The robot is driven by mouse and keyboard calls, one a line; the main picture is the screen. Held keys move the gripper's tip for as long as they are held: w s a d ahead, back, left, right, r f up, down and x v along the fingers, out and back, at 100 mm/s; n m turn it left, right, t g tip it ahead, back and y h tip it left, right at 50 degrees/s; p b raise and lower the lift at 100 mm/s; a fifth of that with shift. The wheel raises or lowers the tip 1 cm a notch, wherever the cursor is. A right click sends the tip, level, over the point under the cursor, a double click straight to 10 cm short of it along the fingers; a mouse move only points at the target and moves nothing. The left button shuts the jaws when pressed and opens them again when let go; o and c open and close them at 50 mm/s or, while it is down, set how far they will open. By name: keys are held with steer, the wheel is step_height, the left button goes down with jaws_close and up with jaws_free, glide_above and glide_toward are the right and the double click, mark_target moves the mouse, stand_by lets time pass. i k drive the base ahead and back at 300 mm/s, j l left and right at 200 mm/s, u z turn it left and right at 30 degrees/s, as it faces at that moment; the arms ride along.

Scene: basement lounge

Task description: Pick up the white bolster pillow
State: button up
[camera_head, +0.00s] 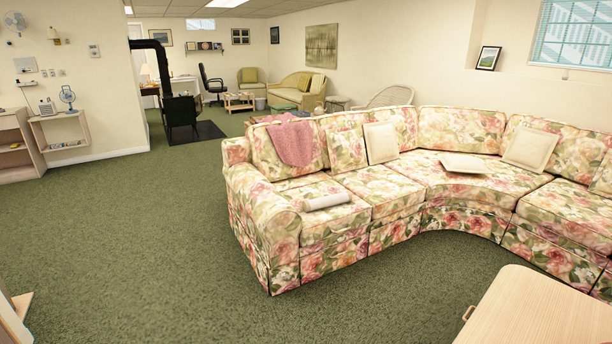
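The white bolster pillow (327,201) is a small pale cylinder. My gripper is not in the head view.
Square cream pillows (380,143) rest on the sofa, and a pink throw (291,144) hangs over its back. A light wood cabinet (545,310) stands at the lower right. Green carpet (140,240) lies open left of and before the sofa. A black stove (180,110) stands farther back.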

mark_target(309, 205)
steer(key=i+u, duration=0.1)
steer(key=i, duration=1.6)
steer(key=i+z, duration=0.15)
steer(key=i, duration=0.35)
steer(key=i+j+z, duration=0.1)
steer(key=i, duration=0.35)
steer(key=i+j+z, duration=0.15)
steer(key=i, duration=0.35)
steer(key=i+j+z, duration=0.15)
steer(key=i, duration=0.3)
steer(key=i+j+z, duration=0.45)
